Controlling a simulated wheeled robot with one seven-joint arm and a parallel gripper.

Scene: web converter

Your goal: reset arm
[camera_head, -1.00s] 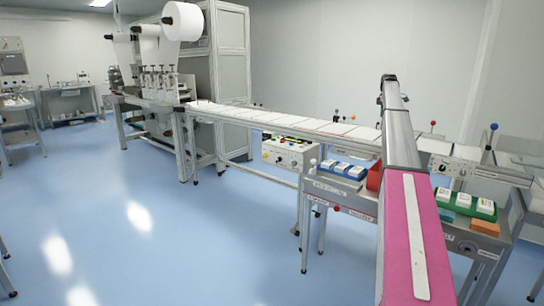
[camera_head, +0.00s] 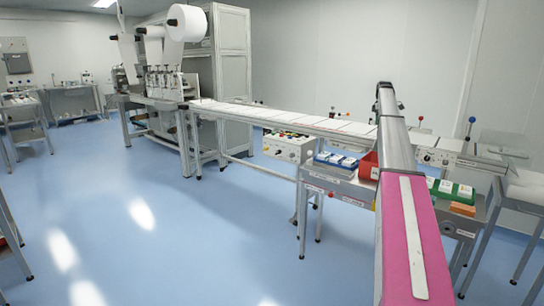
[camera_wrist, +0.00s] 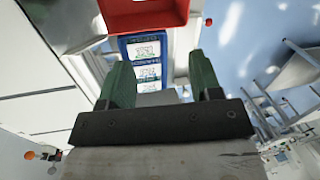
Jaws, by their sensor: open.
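In the wrist view my gripper (camera_wrist: 160,65) shows two green fingers standing wide apart, with nothing between them held. Beyond the fingers lies a blue tray (camera_wrist: 125,48) with several white printed packs (camera_wrist: 147,72) in it. How far the fingertips are from the tray I cannot tell. In the head view my long pink and grey arm link runs from the bottom edge up over the side table. The gripper itself does not show in the head view.
A red bin (camera_head: 368,165) stands beside the blue tray (camera_head: 335,166) on the side table; the bin also shows in the wrist view (camera_wrist: 145,18). A green tray (camera_head: 453,191) stands right of my arm. A conveyor (camera_head: 270,118) runs behind. Blue floor (camera_head: 200,230) is clear at left.

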